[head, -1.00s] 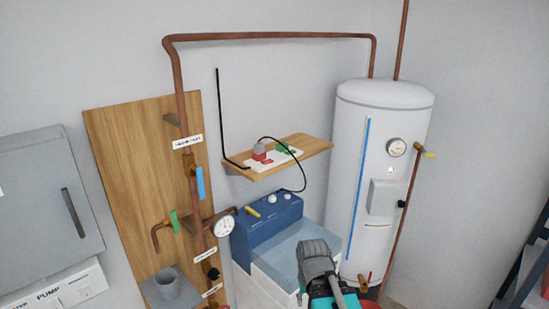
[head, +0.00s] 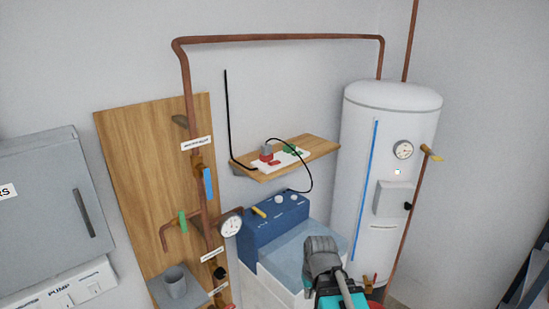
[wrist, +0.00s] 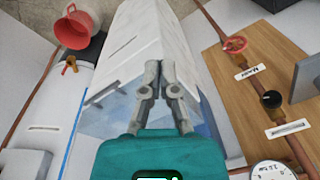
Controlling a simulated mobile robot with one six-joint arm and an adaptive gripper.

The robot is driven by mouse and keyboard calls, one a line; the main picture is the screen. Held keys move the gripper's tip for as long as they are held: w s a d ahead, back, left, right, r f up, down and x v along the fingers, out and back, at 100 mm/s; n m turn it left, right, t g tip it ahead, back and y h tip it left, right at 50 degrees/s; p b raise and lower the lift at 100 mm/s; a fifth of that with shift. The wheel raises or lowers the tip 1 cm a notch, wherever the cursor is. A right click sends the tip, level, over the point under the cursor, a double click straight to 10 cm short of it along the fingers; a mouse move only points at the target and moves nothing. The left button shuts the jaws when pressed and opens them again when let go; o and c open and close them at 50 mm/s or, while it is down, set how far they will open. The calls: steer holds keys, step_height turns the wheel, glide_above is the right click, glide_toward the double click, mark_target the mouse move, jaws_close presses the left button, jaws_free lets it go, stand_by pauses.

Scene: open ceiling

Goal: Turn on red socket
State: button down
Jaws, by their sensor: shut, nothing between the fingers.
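A white power strip (head: 289,160) lies on a wooden shelf (head: 318,150) on the back wall. Its red socket (head: 266,156) is at the left and holds a grey plug (head: 269,146) with a black cord. A small red switch (head: 274,163) sits beside it; its on or off position is too small to tell. A green socket (head: 293,150) is at the right. My gripper, in the wrist view (wrist: 160,68), is shut and empty. My arm's end shows low in the head view, below and in front of the shelf, well apart from the strip. The strip is not seen in the wrist view.
A blue-topped white machine (head: 277,230) stands below the shelf. A white tank (head: 375,180) is on the right. A wooden board (head: 142,165) with copper pipes and a gauge (head: 231,226) is on the left.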

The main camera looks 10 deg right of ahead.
steer(key=w+r+n+t+y+p, duration=0.1)
steer(key=w+r+t+y+p, duration=0.2)
steer(key=w+r+p, duration=0.3)
steer(key=w+r+n+t+y+p, duration=0.2)
steer(key=w+r+t+p, duration=0.2)
steer(key=r, duration=1.3)
steer(key=w+r+n+t+y+p, duration=0.2)
steer(key=w+r+t+y+p, duration=0.1)
steer(key=w+r+p, duration=0.7)
steer(key=w+r+t, duration=0.1)
steer(key=w+r, duration=0.1)
steer(key=w, duration=0.2)
steer(key=shift+w+a+y, duration=0.15)
steer(key=shift+a+y, duration=0.15)
steer(key=shift+a, duration=0.05)
steer(key=shift+a, duration=0.1)
steer(key=b, duration=0.3)
glide_above(274, 162)
steer(key=s, duration=0.1)
steer(key=f, duration=0.3)
steer(key=shift+s+f, duration=0.15)
steer(key=shift+s, duration=0.05)
steer(key=shift+s+f+b, duration=0.2)
steer(key=shift+f+b, duration=1.3)
steer(key=shift+b, duration=0.05)
